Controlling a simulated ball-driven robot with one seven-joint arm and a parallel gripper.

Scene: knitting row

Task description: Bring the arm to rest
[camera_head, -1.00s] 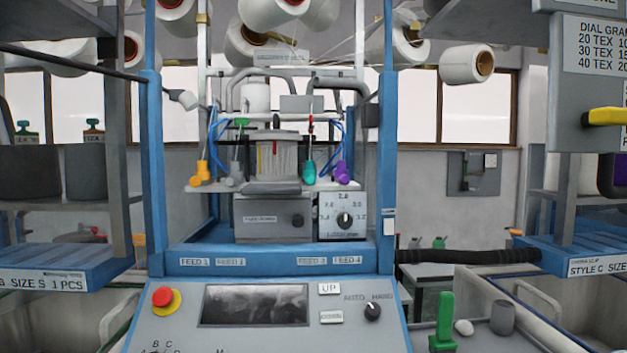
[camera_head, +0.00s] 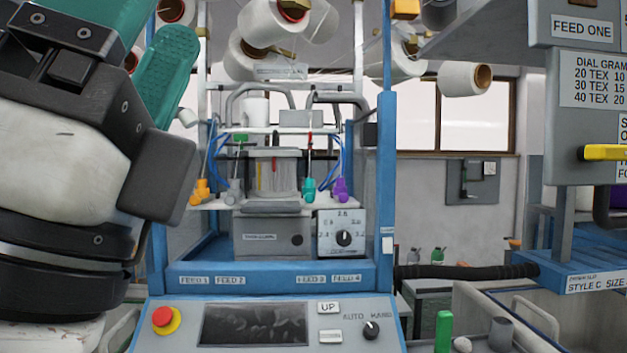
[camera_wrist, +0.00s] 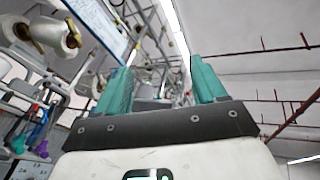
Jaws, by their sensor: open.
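My gripper (camera_wrist: 160,88) shows in the wrist view with its two teal fingers apart and nothing between them. In the head view my arm fills the left side, raised in front of the machine's left post, with one teal finger (camera_head: 168,72) pointing up; the other finger is mostly cut off by the top edge. My gripper is clear of the machine's controls. The wrist view looks up past the fingers toward the ceiling.
The blue-framed knitting machine (camera_head: 270,273) stands ahead, with a control panel carrying a red stop button (camera_head: 163,317). Yarn cones (camera_head: 464,80) hang above. A grey box with a yellow lever (camera_head: 605,153) is at right. A black hose (camera_head: 465,271) runs right from the machine.

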